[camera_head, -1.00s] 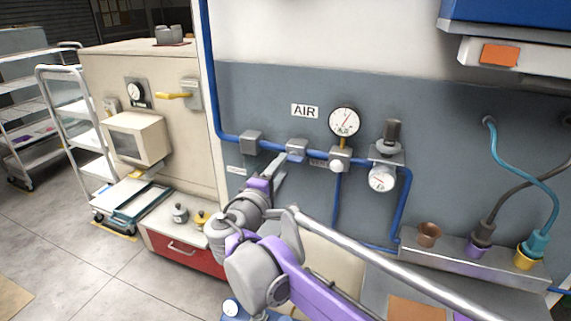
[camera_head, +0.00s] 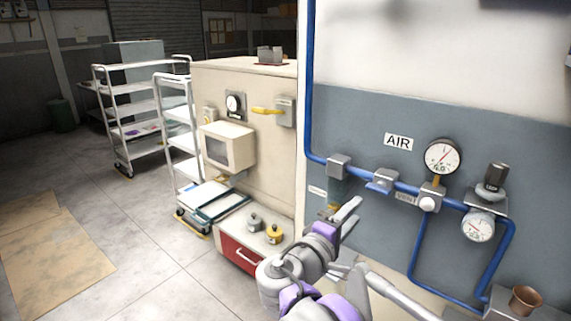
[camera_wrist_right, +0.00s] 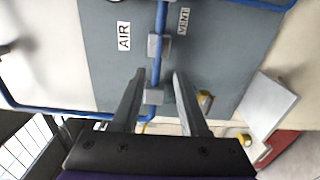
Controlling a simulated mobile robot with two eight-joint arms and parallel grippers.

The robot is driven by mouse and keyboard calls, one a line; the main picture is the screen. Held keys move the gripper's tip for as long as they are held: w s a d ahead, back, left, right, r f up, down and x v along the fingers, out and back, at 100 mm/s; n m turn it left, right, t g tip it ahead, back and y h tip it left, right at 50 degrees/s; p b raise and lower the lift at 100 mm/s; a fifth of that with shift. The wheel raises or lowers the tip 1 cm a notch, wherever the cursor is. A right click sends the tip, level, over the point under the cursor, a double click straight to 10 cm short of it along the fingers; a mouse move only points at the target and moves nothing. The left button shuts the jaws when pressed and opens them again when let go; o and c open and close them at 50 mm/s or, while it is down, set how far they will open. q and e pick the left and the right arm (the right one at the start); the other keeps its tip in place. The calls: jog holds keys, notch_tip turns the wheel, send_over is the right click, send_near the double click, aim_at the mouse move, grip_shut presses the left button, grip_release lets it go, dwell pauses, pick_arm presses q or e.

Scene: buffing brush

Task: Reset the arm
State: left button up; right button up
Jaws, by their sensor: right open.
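My right gripper (camera_head: 344,213) is in front of the grey wall panel, just below the blue air pipe, at the lower middle of the head view. It is open and empty. In the right wrist view its two dark fingers (camera_wrist_right: 152,88) stand apart, with the blue pipe (camera_wrist_right: 160,50) and a grey pipe block (camera_wrist_right: 155,95) seen between and beyond them. Whether the fingers touch anything there cannot be told, but nothing is held. My left gripper is not in view.
The AIR panel carries a pressure gauge (camera_head: 443,157), a lower gauge (camera_head: 478,227) and a small valve block (camera_head: 382,181). A white cart (camera_head: 130,100) is farther back.

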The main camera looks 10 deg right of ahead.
jog(key=s+d+f+m+g+y, duration=0.25)
jog(key=s+f, duration=0.35)
jog(key=f, duration=0.3)
jog(key=s+d+f+m+g+y, duration=0.1)
jog(key=s+f+g+y, duration=0.3)
jog(key=f, duration=0.6)
jog(key=s+a+f+m+y, duration=0.4)
jog(key=s+a+f+y, duration=0.3)
jog(key=s+f, duration=0.4)
jog(key=shift+a+f+m, duration=0.35)
jog(key=shift+a+f, duration=0.15)
jog(key=shift+a, duration=0.2)
